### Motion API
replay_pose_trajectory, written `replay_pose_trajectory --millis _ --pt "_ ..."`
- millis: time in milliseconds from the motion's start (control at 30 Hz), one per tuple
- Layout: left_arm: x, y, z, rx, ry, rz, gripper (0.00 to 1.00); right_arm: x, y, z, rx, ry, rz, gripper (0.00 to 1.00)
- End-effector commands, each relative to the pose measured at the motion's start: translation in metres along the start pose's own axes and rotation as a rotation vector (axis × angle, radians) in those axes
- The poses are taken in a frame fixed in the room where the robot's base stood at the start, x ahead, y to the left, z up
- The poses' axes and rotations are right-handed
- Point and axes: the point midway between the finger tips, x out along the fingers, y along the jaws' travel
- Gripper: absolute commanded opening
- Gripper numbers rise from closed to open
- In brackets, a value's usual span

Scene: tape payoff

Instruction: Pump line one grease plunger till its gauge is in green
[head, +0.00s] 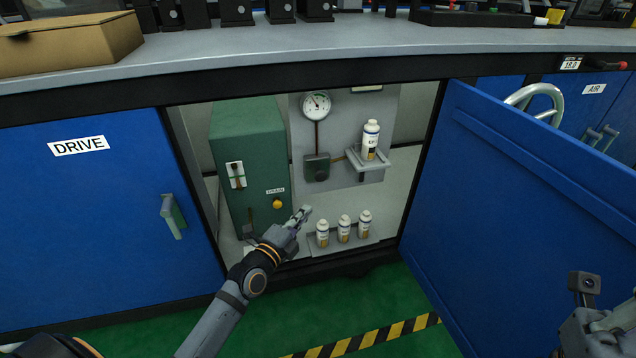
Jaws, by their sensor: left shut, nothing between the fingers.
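A round white gauge (316,106) hangs on the grey back panel of the open cabinet. Its dark needle shows, but I cannot read it against any green zone. A green box (249,140) stands left of it. A yellow knob (277,204), likely the plunger, sits low on its front under a small white label. My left gripper (304,214) is shut and empty, just right of and slightly below the knob in the picture, apparently apart from it. Part of my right gripper (598,328) shows at the lower right; its fingers are not clear.
White bottles (343,229) stand on a low rack, and another bottle (370,140) on a bracket shelf. A switch plate (236,175) is on the green box. The open blue door (520,200) bounds the right; the closed DRIVE door (80,220) is left.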

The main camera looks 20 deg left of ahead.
Motion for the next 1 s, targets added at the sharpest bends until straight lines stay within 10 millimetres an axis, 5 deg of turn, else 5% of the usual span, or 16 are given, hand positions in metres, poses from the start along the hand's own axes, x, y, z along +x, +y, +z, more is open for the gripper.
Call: replay_pose_trajectory --millis 500,700,1000 --pt "0.101 0.0 -0.001 -0.003 0.001 -0.004 0.0 -0.022 -0.005 0.004 -0.007 -0.01 -0.01 0.0" --pt "0.119 0.002 0.022 0.001 0.0 -0.001 0.0 -0.031 -0.007 0.005 -0.011 -0.012 -0.016 0.0" --pt "0.125 0.0 0.028 -0.001 0.001 0.0 0.0 -0.033 -0.008 0.005 -0.013 -0.013 -0.019 0.0"
